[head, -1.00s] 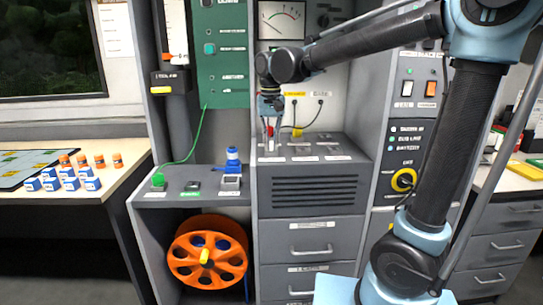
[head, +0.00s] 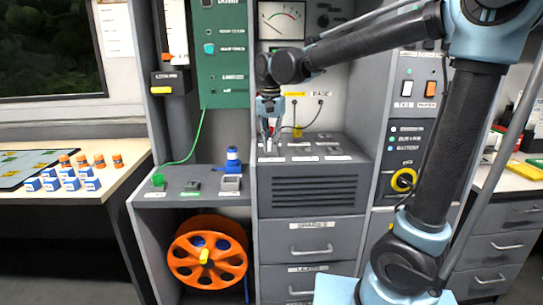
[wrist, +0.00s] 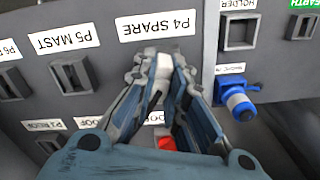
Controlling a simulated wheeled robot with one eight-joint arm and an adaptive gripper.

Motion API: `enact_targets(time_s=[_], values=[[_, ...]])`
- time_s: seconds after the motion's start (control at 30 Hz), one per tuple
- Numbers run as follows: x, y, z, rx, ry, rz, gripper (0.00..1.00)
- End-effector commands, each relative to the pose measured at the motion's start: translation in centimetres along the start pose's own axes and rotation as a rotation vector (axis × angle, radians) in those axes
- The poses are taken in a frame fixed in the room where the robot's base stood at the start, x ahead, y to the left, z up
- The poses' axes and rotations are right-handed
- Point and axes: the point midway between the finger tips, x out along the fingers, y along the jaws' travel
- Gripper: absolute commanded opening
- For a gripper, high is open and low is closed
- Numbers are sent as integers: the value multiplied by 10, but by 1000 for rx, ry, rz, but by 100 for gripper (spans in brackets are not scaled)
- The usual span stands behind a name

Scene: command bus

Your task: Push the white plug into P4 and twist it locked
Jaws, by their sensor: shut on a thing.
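My gripper (head: 269,138) points down over the left part of the grey socket shelf. In the wrist view its fingers (wrist: 160,72) are closed around a pale piece, apparently the white plug (wrist: 163,66), of which only a little shows between the fingertips. The fingertips are just below the P4 SPARE label (wrist: 157,27) in the picture. They cover the P4 socket, so I cannot tell how deep the plug sits or whether it is twisted. A small red part (wrist: 167,143) shows between the fingers lower down.
The P5 MAST socket (wrist: 76,76) is open beside the fingers. A blue plug (head: 232,158) stands on the lower shelf at left, with a green plug (head: 158,180) and its cable further left. An orange reel (head: 207,252) is below. The panel wall rises behind my gripper.

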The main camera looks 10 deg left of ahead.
Motion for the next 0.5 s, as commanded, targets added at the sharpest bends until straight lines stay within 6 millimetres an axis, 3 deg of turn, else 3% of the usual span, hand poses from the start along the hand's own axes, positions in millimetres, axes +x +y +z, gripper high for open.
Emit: enact_targets(time_s=[0.3,0.5], values=[[1,0,0,17,0,0,0],[1,0,0,179,0,0,0]])
